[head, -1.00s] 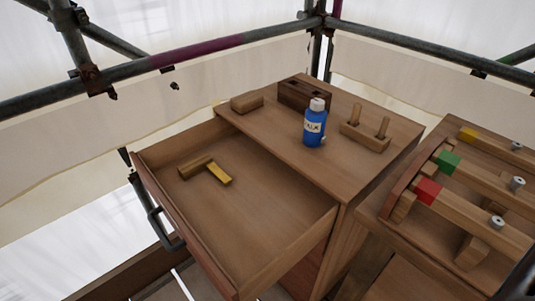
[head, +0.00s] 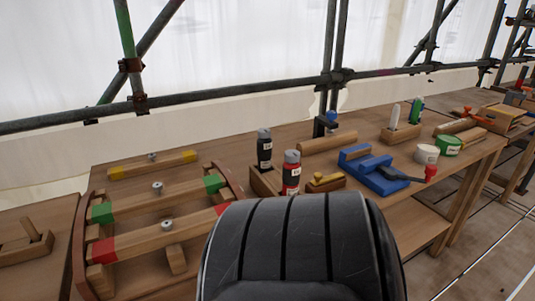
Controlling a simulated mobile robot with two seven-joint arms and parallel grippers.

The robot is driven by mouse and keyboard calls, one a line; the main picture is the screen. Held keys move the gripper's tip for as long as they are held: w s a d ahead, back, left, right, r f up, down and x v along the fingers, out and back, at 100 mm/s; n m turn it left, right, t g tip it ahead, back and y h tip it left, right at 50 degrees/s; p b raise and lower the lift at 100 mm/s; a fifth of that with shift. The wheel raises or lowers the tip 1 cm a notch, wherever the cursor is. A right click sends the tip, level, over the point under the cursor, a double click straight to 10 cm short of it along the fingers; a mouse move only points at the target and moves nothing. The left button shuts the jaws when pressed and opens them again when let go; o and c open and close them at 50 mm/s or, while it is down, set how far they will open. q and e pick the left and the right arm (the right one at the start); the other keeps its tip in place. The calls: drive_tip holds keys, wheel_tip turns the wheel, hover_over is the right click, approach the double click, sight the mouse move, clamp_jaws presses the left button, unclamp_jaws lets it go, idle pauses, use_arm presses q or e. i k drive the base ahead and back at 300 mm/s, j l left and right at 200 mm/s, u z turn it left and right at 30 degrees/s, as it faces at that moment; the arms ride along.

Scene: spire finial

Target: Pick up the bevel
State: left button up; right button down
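The open drawer and the wood-and-brass, L-shaped tool lying in it, which looks like the bevel, are out of view now. Neither of my grippers shows. A dark ribbed part of my own body fills the bottom middle and hides part of the bench front.
A wooden rack (head: 232,180) with red, green and yellow marked bars stands at left. The bench holds a black bottle (head: 264,150), a red-and-black bottle (head: 291,174), a blue vise (head: 372,172), a white tub (head: 426,154) and a green roll (head: 447,146). Scaffold poles run behind.

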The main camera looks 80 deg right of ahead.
sight(332, 186)
drive_tip(key=z, duration=3.05)
